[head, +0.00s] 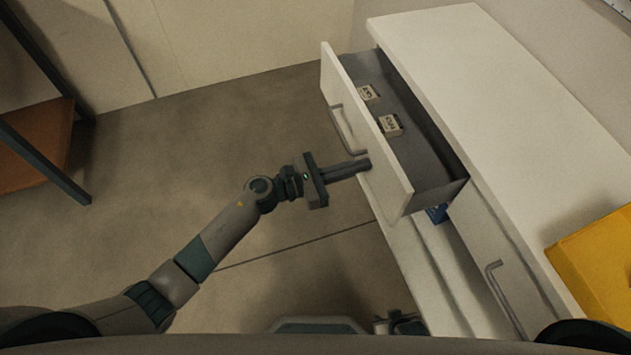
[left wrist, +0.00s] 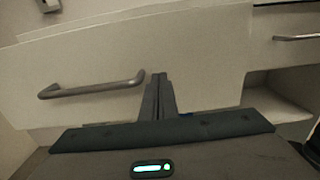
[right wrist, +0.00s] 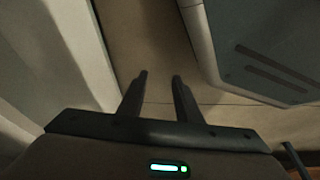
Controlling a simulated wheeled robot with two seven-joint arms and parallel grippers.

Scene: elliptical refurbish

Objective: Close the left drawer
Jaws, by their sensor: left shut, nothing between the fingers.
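The left drawer, with a white front (head: 367,135) and grey inside, is pulled out from the white cabinet (head: 500,90). Two small labelled boxes (head: 390,125) lie in it. Its bar handle (head: 345,131) also shows in the left wrist view (left wrist: 90,88). My left gripper (head: 366,164) is shut and empty, its fingertips at the drawer front beside the handle's near end. In the left wrist view the fingers (left wrist: 158,78) lie right of the handle; I cannot tell if they touch the front. My right gripper (right wrist: 160,77) is open and empty, low beside the cabinet.
Another drawer front with a handle (head: 507,298) sits flush in the cabinet nearer to me. A yellow box (head: 598,260) stands on the cabinet top. A blue object (head: 437,213) shows below the open drawer. The floor (head: 220,140) left of the cabinet is clear.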

